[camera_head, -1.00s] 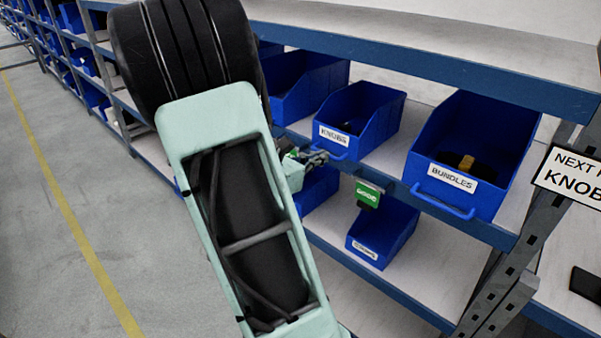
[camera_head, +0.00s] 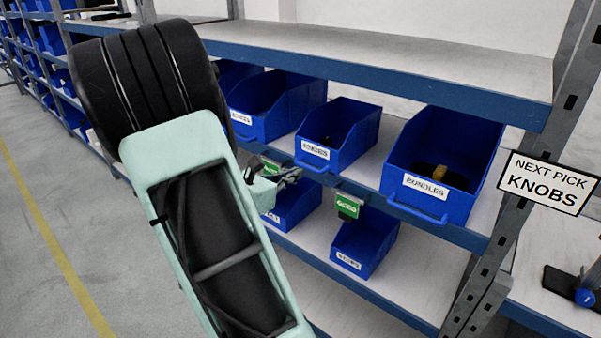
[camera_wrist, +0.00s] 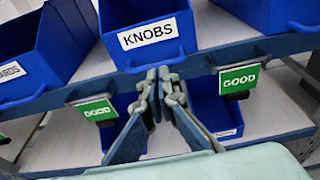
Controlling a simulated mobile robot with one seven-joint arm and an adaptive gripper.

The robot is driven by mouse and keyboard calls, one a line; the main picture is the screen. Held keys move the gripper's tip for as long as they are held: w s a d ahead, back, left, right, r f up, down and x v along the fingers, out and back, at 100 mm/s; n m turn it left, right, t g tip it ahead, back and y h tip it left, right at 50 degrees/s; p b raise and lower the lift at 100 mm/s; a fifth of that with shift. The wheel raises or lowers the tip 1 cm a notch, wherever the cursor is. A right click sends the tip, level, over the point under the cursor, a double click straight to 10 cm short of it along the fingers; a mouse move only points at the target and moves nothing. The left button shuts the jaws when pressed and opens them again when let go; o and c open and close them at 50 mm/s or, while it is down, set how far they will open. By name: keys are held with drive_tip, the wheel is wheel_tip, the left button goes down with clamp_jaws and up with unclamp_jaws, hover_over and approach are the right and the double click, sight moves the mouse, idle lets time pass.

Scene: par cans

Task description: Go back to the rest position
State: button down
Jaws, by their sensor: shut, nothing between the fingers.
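My gripper (camera_head: 291,176) is shut and empty in front of the shelf edge, just below the blue KNOBS bin (camera_head: 338,133). In the wrist view my gripper (camera_wrist: 161,86) has its fingertips together below the label of the KNOBS bin (camera_wrist: 146,15). My arm covers the left middle of the head view and hides part of the shelving behind it. The fingers look apart from the bin, though the exact gap is hard to tell.
A BUNDLES bin (camera_head: 443,163) with an orange-brown item stands right of KNOBS. Lower bins (camera_head: 364,243) sit beneath, with green GOOD tags (camera_head: 347,206) on the shelf edge. A sign reading NEXT PICK KNOBS (camera_head: 549,182) is at right. Open floor (camera_head: 50,230) lies left.

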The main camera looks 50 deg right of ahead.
drive_tip(key=w+v, duration=0.1)
drive_tip(key=v, duration=0.8)
drive_tip(key=shift+s+a, duration=0.4)
drive_tip(key=shift+s, duration=0.1)
drive_tip(key=shift+r, duration=0.15)
